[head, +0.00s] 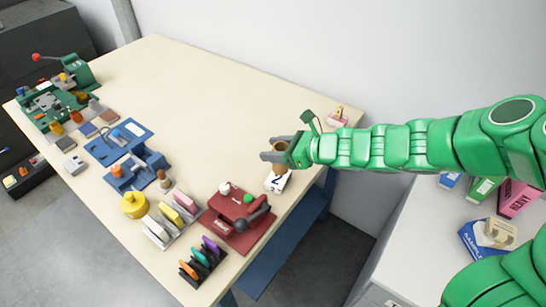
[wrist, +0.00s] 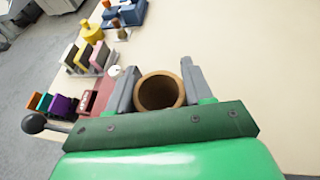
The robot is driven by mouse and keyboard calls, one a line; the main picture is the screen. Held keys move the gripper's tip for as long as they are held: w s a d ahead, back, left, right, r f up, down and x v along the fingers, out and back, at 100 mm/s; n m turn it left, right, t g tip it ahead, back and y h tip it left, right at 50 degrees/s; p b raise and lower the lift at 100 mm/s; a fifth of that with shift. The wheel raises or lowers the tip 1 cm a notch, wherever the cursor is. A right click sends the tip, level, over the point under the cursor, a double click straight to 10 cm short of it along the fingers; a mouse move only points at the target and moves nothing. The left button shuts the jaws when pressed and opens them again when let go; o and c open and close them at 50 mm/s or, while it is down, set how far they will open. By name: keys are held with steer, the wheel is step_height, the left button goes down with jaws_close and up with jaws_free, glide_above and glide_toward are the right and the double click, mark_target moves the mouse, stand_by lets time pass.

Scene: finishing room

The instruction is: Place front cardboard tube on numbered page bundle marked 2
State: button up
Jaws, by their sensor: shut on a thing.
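My gripper (head: 274,151) is shut on a brown cardboard tube (wrist: 160,93). In the wrist view the tube's round open end faces the camera between the two grey fingers. In the head view the tube (head: 278,168) shows just below the fingers, above or on the numbered page bundle (head: 277,182). The bundle is white with a dark 2 on its side, near the table's right edge. I cannot tell whether the tube touches the bundle. The bundle is hidden in the wrist view.
Racks of pastel (head: 172,218) and coloured pieces (head: 203,260), a yellow pot (head: 134,204) and a blue press (head: 135,165) lie further left. A pink item (head: 338,117) sits behind. The table's middle (head: 200,95) is clear.

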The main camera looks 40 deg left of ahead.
steer(key=shift+w+a+f, duration=0.3)
steer(key=shift+f, duration=0.7)
steer(key=shift+w+a+f, duration=0.3)
steer(key=shift+a+f, duration=0.05)
steer(key=shift+f, duration=0.65)
steer(key=shift+w+a+f, duration=0.3)
steer(key=shift+f, duration=0.7)
steer(key=shift+f, duration=0.15)
steer(key=o, duration=1)
steer(key=shift+r, duration=0.2)
steer(key=v, duration=1.2)
